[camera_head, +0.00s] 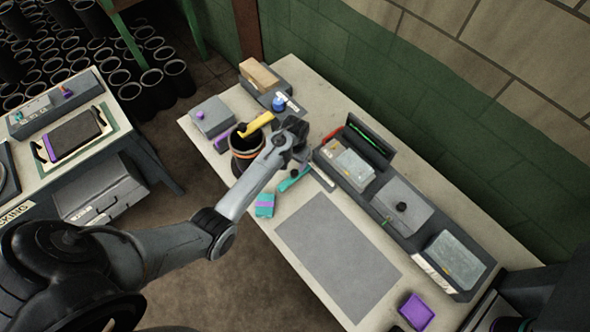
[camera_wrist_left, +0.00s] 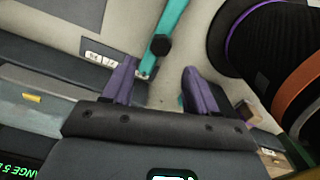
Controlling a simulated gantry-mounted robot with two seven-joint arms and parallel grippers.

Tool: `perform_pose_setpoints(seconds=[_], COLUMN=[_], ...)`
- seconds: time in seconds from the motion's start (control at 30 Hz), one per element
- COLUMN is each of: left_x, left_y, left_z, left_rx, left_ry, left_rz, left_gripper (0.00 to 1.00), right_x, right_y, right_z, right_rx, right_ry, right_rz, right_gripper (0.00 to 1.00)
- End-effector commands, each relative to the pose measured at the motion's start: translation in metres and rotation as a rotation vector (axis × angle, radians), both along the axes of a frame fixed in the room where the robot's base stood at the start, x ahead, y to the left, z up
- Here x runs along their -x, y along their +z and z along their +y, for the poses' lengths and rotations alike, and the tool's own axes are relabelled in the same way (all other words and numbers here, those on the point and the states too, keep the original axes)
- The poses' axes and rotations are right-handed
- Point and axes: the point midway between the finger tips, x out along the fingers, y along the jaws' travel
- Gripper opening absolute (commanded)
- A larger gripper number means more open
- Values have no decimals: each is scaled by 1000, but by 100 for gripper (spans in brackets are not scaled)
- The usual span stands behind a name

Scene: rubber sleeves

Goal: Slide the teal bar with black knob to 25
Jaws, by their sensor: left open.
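The teal bar (camera_head: 294,179) lies on the workbench beside the grey panel unit, partly hidden by my left arm in the head view. In the left wrist view the teal bar (camera_wrist_left: 171,18) runs down from the top edge, with its black knob (camera_wrist_left: 160,44) near its lower visible part. My left gripper (camera_head: 297,157) is above the bench near the bar. In the left wrist view its two purple fingers (camera_wrist_left: 157,83) are apart and empty, with the knob just beyond the tips, between their lines. No 25 mark is legible. My right gripper is not seen.
A dark pot with an orange band (camera_head: 247,150) stands close to the left gripper, with a yellow item (camera_head: 257,125) above it. A long panel unit (camera_head: 400,205) lines the wall side. A teal-and-purple block (camera_head: 265,205) sits near the edge.

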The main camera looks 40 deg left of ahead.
Motion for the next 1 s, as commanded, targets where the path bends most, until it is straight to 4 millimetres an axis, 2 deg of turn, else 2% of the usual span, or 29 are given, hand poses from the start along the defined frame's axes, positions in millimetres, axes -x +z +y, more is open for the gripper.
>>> perform_pose_setpoints(seconds=[0.2,0.4,0.6,0.87,1.0], left_x=[1,0,0,0,0], left_y=[-37,-60,-69,-69,-69], left_z=[0,0,0,0,0], left_rx=[-1,-2,-2,-2,-2], left_ry=[0,0,0,0,0], left_rz=[3,0,-1,-1,-1], left_gripper=[58,58,58,58,40], right_x=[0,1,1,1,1], right_y=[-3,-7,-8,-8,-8], right_z=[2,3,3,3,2], right_rx=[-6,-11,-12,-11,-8], right_ry=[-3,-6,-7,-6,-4], right_rz=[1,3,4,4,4], right_gripper=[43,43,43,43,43])
